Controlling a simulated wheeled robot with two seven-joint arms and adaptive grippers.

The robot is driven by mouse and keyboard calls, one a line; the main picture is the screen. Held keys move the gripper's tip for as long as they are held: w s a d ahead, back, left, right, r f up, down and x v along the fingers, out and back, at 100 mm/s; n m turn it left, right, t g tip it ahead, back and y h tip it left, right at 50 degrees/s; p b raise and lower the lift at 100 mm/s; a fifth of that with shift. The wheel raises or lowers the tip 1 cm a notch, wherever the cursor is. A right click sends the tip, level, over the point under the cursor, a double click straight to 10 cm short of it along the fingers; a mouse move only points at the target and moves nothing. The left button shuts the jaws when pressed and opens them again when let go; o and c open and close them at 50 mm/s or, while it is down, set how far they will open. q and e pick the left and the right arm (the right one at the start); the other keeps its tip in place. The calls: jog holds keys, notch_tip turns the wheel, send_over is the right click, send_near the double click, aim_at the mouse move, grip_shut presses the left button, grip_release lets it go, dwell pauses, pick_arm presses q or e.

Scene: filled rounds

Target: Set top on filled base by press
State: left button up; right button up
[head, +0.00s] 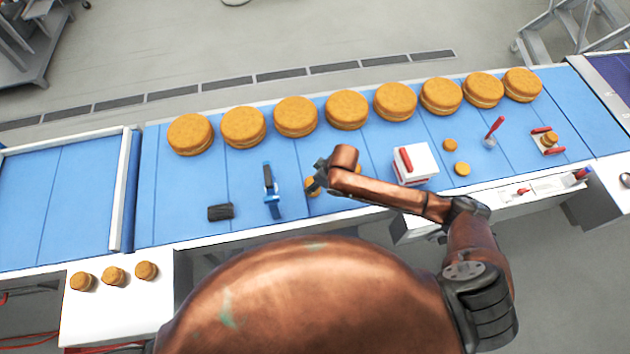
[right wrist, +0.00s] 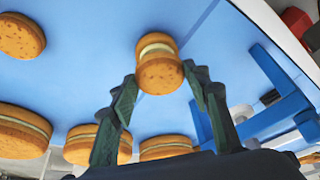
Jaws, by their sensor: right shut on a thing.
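My right gripper (right wrist: 160,85) is shut on a small orange-brown round top (right wrist: 160,77), one finger on each side. A pale cream layer and another brown round, the filled base (right wrist: 154,39), show directly beyond the top in the right wrist view. The pieces look stacked, but I cannot tell whether the top fully touches the filling. In the head view, my right gripper (head: 314,184) reaches down to the blue surface, and a small round (head: 311,190) shows partly hidden beside it. My left gripper is not in view.
A blue fixture (head: 269,188) and black block (head: 220,212) lie left of my right gripper. Large rounds (head: 296,117) line the back. A white box with red handle (head: 419,172) stands right. Small sandwich rounds (head: 114,277) sit on the white table (head: 140,315) at lower left.

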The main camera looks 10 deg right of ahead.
jog(key=shift+f+b, duration=0.35)
jog(key=shift+f, duration=0.5)
dwell(0.8)
jog(key=o, duration=0.8)
jog(key=shift+o, duration=0.4)
jog(key=o, duration=0.5)
jog(key=shift+c, duration=0.2)
jog(key=shift+r, duration=0.15)
notch_tip(320, 180, up, 7)
jog(key=p, duration=0.8)
